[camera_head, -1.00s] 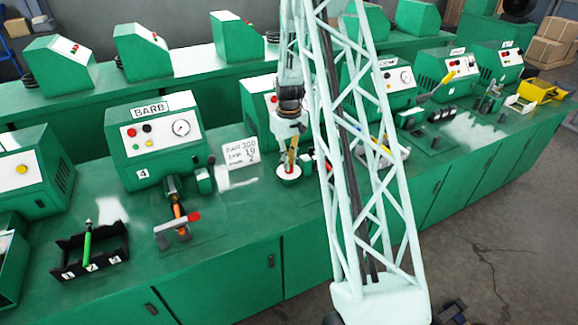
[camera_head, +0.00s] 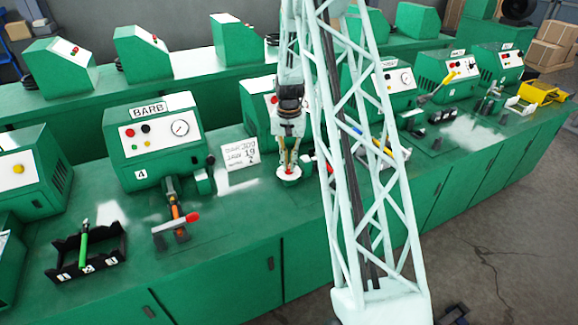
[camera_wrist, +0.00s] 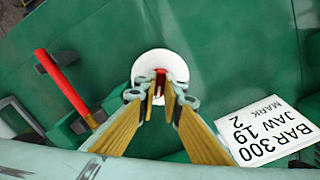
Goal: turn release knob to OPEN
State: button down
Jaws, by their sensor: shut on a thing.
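The release knob shows as a red grip (camera_wrist: 160,78) on a round white dial (camera_wrist: 147,60) in the wrist view. My gripper (camera_wrist: 160,92) points down at the dial, with its two yellow-padded fingers closed on either side of the red grip. In the head view my gripper (camera_head: 288,163) stands over the white dial (camera_head: 289,179) on the green bench. The fingers hide part of the knob. No OPEN marking is readable, so I cannot tell the knob's setting.
A white card reading BAR 300, JAW 19, MARK 2 (camera_wrist: 262,131) stands close beside my gripper. A red-handled lever (camera_wrist: 68,85) is on the other side. Crimper 4 labelled BARB (camera_head: 150,145) and a black rack with a green tool (camera_head: 84,245) stand left.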

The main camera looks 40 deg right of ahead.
aim_at(289, 166)
jog(key=shift+m, duration=1)
jog(key=c, duration=2.7)
grip_release()
jog(key=shift+c, duration=0.2)
jog(key=shift+r, duration=0.15)
notch_tip(289, 166, up, 12)
